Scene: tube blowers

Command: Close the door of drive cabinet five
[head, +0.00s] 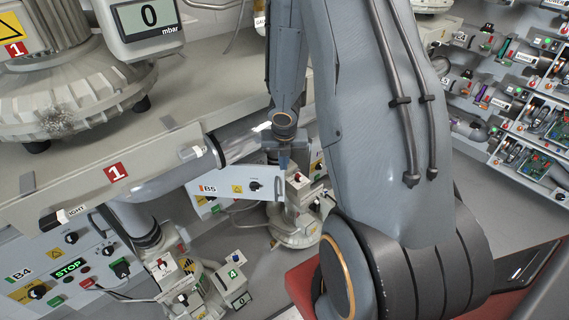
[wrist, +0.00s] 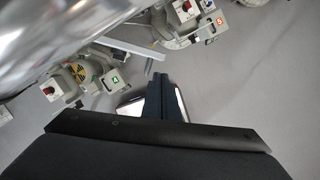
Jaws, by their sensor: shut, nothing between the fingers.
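In the wrist view my gripper (wrist: 158,88) is shut and empty above the grey floor. A thin pale bar (wrist: 125,47), possibly the panel's top edge, lies up and left of the fingers.
The cabinet marked B4 (head: 55,275) is at the lower left. A pump unit with a green 4 (head: 235,273) stands on the floor, and another pump (head: 297,228) is behind my gripper. A thick metal pipe (wrist: 55,35) is close at the wrist view's upper left.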

